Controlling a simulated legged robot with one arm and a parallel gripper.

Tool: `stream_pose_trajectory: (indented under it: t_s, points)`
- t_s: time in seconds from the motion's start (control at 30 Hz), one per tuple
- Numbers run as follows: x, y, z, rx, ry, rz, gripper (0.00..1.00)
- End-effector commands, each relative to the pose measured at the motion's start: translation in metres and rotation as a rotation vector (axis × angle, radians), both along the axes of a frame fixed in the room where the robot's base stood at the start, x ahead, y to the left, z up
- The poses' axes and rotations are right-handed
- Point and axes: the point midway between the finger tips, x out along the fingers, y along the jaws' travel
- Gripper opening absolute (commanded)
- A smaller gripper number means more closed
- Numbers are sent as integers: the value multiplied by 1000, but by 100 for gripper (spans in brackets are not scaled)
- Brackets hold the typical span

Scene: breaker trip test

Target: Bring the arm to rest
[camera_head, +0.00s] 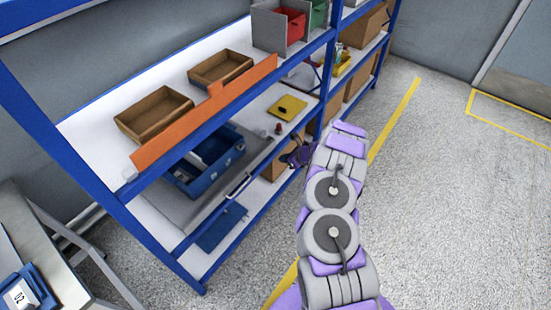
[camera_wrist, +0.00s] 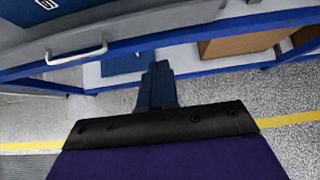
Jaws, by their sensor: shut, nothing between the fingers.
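My arm reaches up the middle of the head view, and my gripper (camera_head: 297,156) is a small dark shape beside the front of the blue-framed shelf (camera_head: 318,75). The arm's links partly hide it there. In the wrist view my gripper (camera_wrist: 157,70) points away from the camera, its dark fingers together with nothing between them. Its tips appear in front of the shelf's blue edge. I cannot tell whether they touch it.
The shelf holds brown trays (camera_head: 152,113), a blue crate (camera_head: 206,165), a yellow item (camera_head: 287,107) and a red bin (camera_head: 295,27). A silver handle (camera_wrist: 77,52) is near my gripper. A table (camera_head: 40,245) stands lower left. The floor (camera_head: 440,190) at right is clear.

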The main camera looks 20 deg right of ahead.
Motion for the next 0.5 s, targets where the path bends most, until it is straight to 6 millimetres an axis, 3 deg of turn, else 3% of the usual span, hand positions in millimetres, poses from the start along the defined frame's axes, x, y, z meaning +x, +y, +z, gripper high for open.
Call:
stream_pose_trajectory:
  t_s: [0.1,0.5]
  points:
    - [-6,-2,11,-2,-1,1,0]
    - [-9,3,21,-4,-11,26,0]
